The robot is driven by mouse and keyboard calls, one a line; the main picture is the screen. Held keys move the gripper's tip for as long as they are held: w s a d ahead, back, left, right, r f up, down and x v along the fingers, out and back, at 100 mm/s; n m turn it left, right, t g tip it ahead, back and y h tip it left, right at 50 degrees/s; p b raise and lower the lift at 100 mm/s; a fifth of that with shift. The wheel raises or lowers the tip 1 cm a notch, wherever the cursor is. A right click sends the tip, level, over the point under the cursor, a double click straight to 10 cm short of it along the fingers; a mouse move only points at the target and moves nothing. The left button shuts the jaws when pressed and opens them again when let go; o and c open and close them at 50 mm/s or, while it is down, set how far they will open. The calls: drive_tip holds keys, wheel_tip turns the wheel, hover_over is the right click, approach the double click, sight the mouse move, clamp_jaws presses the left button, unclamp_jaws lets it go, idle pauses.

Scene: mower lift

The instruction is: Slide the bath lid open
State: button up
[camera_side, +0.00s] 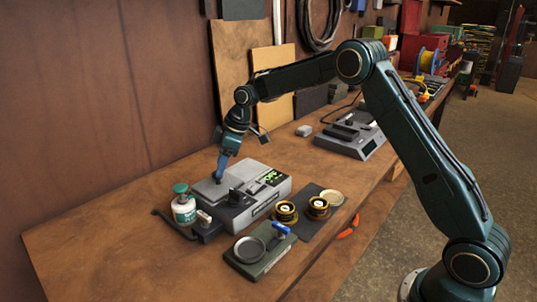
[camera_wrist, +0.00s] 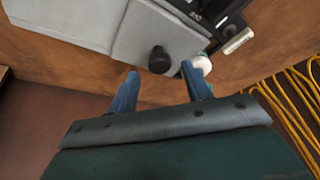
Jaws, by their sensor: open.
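The bath is a light grey box on the bench (camera_side: 262,211) with a green-lit display (camera_side: 271,178) on its top. Its lid (camera_side: 205,190) is a flat grey plate; in the wrist view the lid (camera_wrist: 145,35) carries a round black knob (camera_wrist: 159,58). My gripper (camera_side: 219,178) points down over the lid. In the wrist view my gripper (camera_wrist: 160,73) is open, with one blue finger on each side of the knob's near edge. The knob appears between the fingertips, slightly ahead. I cannot tell whether either finger touches it. In the side view the fingers hide the knob.
A white bottle with a green cap (camera_side: 183,207) stands close left of the bath. A dark tray with a round dish (camera_side: 250,250) lies in front. Brass-coloured round parts (camera_side: 318,207) sit on a dark mat to the right. A grey device (camera_side: 350,138) stands farther back.

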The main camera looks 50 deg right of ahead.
sight(217, 180)
drive_tip(key=shift+x, duration=1.2)
drive_tip(key=shift+d, duration=0.1)
clamp_jaws()
